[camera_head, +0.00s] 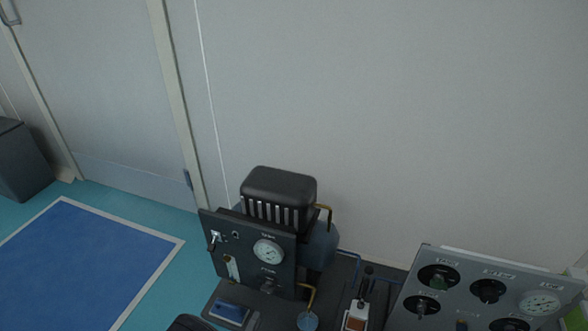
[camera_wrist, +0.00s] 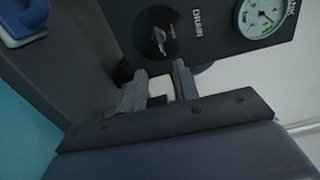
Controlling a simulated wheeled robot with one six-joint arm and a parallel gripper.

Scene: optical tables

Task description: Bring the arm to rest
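My gripper (camera_wrist: 160,72) shows in the wrist view, with its two grey fingers apart. A small pale patch shows between the fingers, and I cannot tell what it is or whether they touch it. The fingers point toward a dark panel (camera_wrist: 113,22) with a knob (camera_wrist: 160,38) marked DRAIN and a round gauge (camera_wrist: 259,14). I cannot make out my gripper in the head view.
In the head view a compressor unit with a black panel (camera_head: 226,254) stands by the wall. A grey control panel (camera_head: 452,304) with several knobs is at right. A blue mat (camera_head: 75,265) and open floor lie left. A grey bin (camera_head: 20,165) stands at far left.

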